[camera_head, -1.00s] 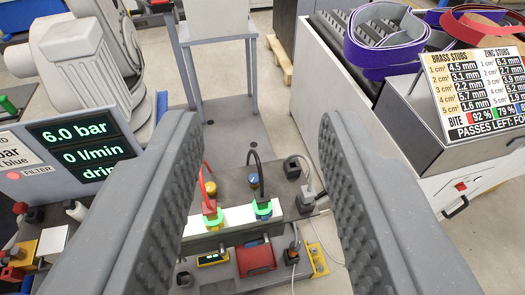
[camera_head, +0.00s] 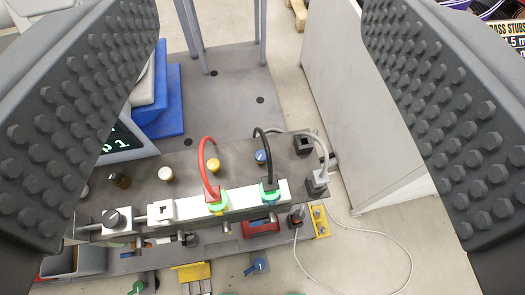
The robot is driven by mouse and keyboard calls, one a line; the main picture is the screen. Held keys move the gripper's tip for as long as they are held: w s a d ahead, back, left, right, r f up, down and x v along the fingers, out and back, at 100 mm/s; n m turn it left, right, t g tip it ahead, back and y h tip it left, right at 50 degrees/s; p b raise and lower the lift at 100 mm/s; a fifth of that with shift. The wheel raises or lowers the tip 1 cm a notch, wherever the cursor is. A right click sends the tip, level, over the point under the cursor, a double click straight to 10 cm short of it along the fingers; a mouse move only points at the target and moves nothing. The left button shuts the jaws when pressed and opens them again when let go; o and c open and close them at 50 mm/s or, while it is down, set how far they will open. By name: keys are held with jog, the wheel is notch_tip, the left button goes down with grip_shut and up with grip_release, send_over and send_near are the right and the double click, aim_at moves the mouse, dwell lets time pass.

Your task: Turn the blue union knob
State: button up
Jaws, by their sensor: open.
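Two blue knobs show, and I cannot tell for sure which is the union knob. One small blue knob (camera_head: 261,157) stands on the dark fixture tray (camera_head: 187,160), just left of the black cable's arch. Another blue knob or lever (camera_head: 257,266) sits lower, in front of the tray. My gripper (camera_head: 260,130) is open and empty. Its two studded fingers fill the left and right sides, wide apart, with both blue knobs showing between them and touched by neither.
A white rail (camera_head: 245,201) carries a red cable (camera_head: 203,160) and a black cable (camera_head: 259,150) with green-lit rings. A white cabinet (camera_head: 355,110) stands right. Open floor lies at lower right.

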jog(key=w+f+n+g, duration=0.1)
jog(key=w+f+g, duration=0.3)
jog(key=w+f, duration=0.7)
jog(key=n+g+p, duration=0.3)
jog(key=n+g, duration=0.2)
jog(key=g, duration=0.6)
send_over(261, 155)
notch_tip(261, 155, down, 42)
jog(key=r, duration=0.1)
jog(key=shift+m, duration=0.3)
notch_tip(261, 155, down, 13)
jog(key=shift+w+f, duration=0.1)
jog(key=c, duration=1)
